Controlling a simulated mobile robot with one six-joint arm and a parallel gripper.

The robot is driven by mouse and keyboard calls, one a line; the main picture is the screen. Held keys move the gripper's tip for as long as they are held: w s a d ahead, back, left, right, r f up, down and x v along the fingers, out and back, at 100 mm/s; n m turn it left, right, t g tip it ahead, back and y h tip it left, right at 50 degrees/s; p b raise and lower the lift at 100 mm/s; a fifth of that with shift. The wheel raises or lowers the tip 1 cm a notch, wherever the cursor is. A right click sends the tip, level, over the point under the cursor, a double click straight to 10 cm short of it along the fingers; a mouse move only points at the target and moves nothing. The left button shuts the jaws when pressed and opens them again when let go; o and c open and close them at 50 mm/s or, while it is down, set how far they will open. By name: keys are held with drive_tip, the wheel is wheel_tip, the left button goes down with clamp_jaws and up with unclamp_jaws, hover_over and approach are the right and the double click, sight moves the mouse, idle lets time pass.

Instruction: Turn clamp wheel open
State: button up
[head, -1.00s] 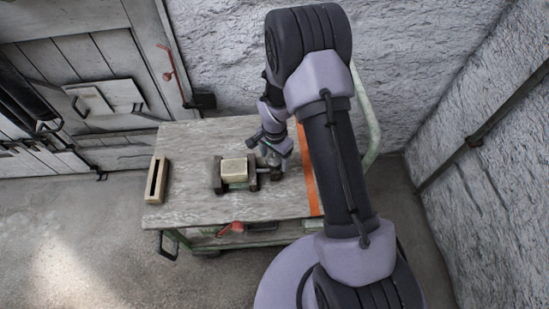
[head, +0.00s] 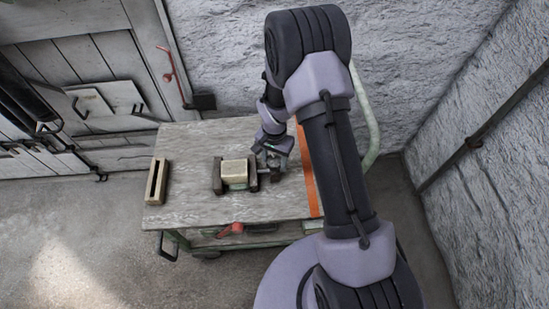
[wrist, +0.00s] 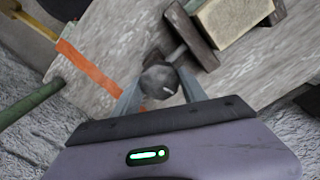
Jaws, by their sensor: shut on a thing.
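The clamp (head: 218,176) sits on the cart top with a pale block (head: 235,171) between its jaws. In the wrist view the clamp wheel (wrist: 160,83) is a dark round knob with a pale mark, at the end of a screw running to the clamp jaw (wrist: 192,34). My gripper (wrist: 157,92) has one finger on each side of the wheel and is shut on it. In the head view my gripper (head: 270,163) is at the right end of the clamp, and the wheel is partly hidden there. The pale block also shows in the wrist view (wrist: 233,25).
The cart (head: 190,206) has an orange stripe (head: 309,174) near its right edge and a green rail beyond. A slotted wooden piece (head: 156,181) lies at the left of the top. A red handle (head: 231,229) shows below the front edge. Rough walls stand behind and right.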

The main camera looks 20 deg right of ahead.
drive_tip(key=n, duration=0.4)
drive_tip(key=shift+n, duration=0.3)
drive_tip(key=n+p, duration=0.1)
drive_tip(key=n, duration=0.2)
drive_tip(key=shift+n, duration=0.3)
drive_tip(key=n, duration=0.4)
drive_tip(key=shift+n+p, duration=0.3)
drive_tip(key=n, duration=0.3)
drive_tip(key=shift+n+p, duration=0.3)
drive_tip(key=shift+p, duration=0.05)
drive_tip(key=n, duration=0.4)
drive_tip(key=shift+n+p, duration=0.3)
drive_tip(key=shift+p, duration=0.1)
drive_tip(key=n, duration=0.3)
drive_tip(key=shift+n+p, duration=0.3)
drive_tip(key=shift+p, duration=0.05)
drive_tip(key=n+p, duration=0.1)
drive_tip(key=n, duration=0.3)
drive_tip(key=shift+n, duration=2.2)
